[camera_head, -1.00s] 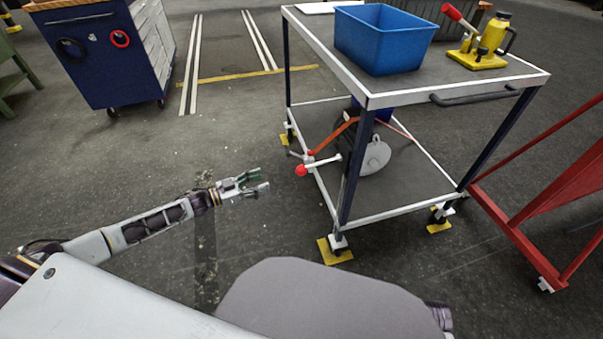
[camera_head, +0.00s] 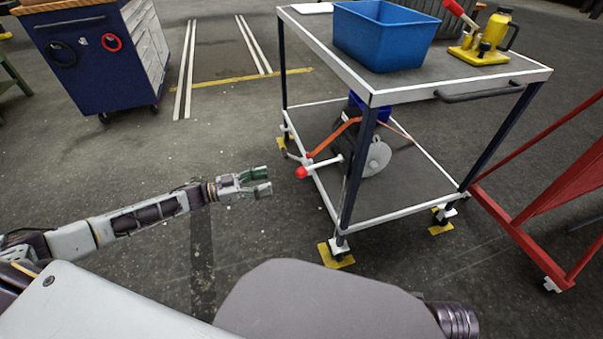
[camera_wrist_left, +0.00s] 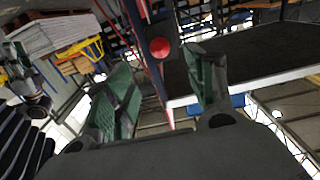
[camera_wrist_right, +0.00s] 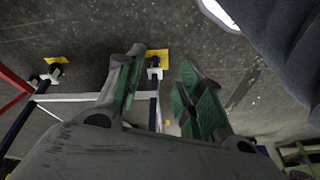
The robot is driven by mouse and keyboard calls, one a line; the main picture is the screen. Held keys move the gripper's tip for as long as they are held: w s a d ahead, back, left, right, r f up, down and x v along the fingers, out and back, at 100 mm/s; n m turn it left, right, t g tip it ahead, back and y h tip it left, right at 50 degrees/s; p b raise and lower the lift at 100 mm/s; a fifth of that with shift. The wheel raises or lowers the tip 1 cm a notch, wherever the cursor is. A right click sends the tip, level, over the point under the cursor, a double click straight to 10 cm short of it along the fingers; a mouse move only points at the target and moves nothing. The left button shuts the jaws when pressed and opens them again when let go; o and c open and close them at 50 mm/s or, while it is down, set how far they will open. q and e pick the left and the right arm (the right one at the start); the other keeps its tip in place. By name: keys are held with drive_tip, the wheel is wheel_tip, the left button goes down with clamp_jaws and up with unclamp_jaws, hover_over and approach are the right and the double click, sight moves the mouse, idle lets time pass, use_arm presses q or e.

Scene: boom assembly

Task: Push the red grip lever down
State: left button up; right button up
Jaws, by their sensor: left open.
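A lever with a red ball grip (camera_head: 302,172) sticks out at the left side of the cart's lower shelf, on a machine with a grey disc (camera_head: 377,158). The red ball also shows between the fingers in the left wrist view (camera_wrist_left: 160,48). My left gripper (camera_head: 264,180) is open and empty, a short gap to the left of the ball and not touching it. My right gripper (camera_wrist_right: 162,58) is open and empty in the right wrist view, over the floor and cart's edge. It is hidden from the head view.
The cart (camera_head: 455,88) carries a blue bin (camera_head: 383,38) and a yellow jack with a red handle (camera_head: 484,50) on top. A red frame (camera_head: 535,245) stands at the right. A blue tool cabinet (camera_head: 90,60) is at the back left. The floor left of the cart is clear.

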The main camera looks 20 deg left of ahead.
sight(297, 174)
use_arm(q)
drive_tip(key=b+x, duration=0.3)
drive_tip(key=x, duration=0.9)
drive_tip(key=shift+w+d, duration=0.3)
drive_tip(key=shift+d, duration=0.15)
drive_tip(key=shift+w+d, duration=0.15)
use_arm(e)
drive_tip(key=shift+t+y, duration=0.5)
drive_tip(key=f, duration=0.1)
drive_tip(key=a+f, duration=0.1)
drive_tip(key=f, duration=0.1)
drive_tip(key=a+f, duration=0.1)
drive_tip(key=f, duration=0.1)
drive_tip(key=shift+w+f, duration=0.15)
drive_tip(key=shift+f, duration=0.05)
use_arm(q)
clamp_jaws()
use_arm(e)
drive_tip(key=shift+w+r, duration=0.55)
drive_tip(key=shift+r, duration=0.05)
